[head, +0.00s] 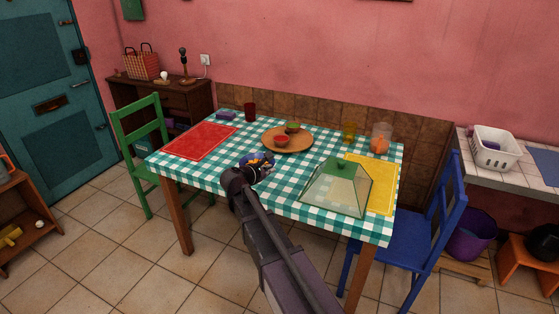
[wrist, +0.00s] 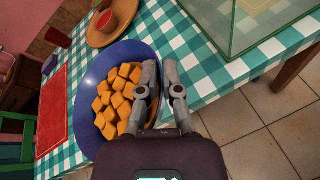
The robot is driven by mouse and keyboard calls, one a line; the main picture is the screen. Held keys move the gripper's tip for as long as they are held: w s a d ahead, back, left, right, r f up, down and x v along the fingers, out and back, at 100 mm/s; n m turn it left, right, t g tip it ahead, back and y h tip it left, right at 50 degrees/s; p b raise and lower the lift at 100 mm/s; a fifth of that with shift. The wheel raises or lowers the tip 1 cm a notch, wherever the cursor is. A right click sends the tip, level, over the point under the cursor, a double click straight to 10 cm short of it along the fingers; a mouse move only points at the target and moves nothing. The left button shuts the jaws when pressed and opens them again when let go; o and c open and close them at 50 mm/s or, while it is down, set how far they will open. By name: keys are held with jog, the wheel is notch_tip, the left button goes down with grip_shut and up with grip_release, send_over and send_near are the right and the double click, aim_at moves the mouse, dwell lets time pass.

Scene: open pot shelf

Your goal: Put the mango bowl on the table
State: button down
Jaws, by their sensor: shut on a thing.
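The mango bowl is a blue bowl (wrist: 130,48) filled with orange mango cubes (wrist: 118,98). My gripper (wrist: 161,70) is shut on its right rim in the wrist view, with one finger inside the bowl and one outside. The bowl looks about level. I cannot tell whether its base touches the cloth.
A wooden plate (head: 288,145) with small bowls lies behind the bowl. A glass cover (head: 338,187) stands to the right, partly over a yellow mat (head: 384,180). A red mat (head: 200,140) lies left. Cups stand along the back. A green chair (head: 142,150) and blue chair (head: 415,235) flank the table.

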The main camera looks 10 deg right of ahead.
notch_tip(320, 180, down, 6)
jog(key=b, duration=0.5)
jog(key=shift+w+d, duration=0.1)
jog(key=shift+w, duration=0.05)
jog(key=w+d, duration=0.1)
jog(key=w, duration=0.4)
jog(key=w+d+f+b, duration=0.1)
jog(key=w+d, duration=0.1)
jog(key=w, duration=0.3)
jog(key=w+d, duration=0.2)
jog(key=w, duration=0.3)
jog(key=shift+f, duration=0.3)
jog(key=shift+f+b, duration=0.1)
jog(key=shift+b, duration=0.25)
jog(key=shift+f+b, duration=1.65)
jog(key=shift+f, duration=0.05)
jog(key=c, duration=0.8)
grip_release()
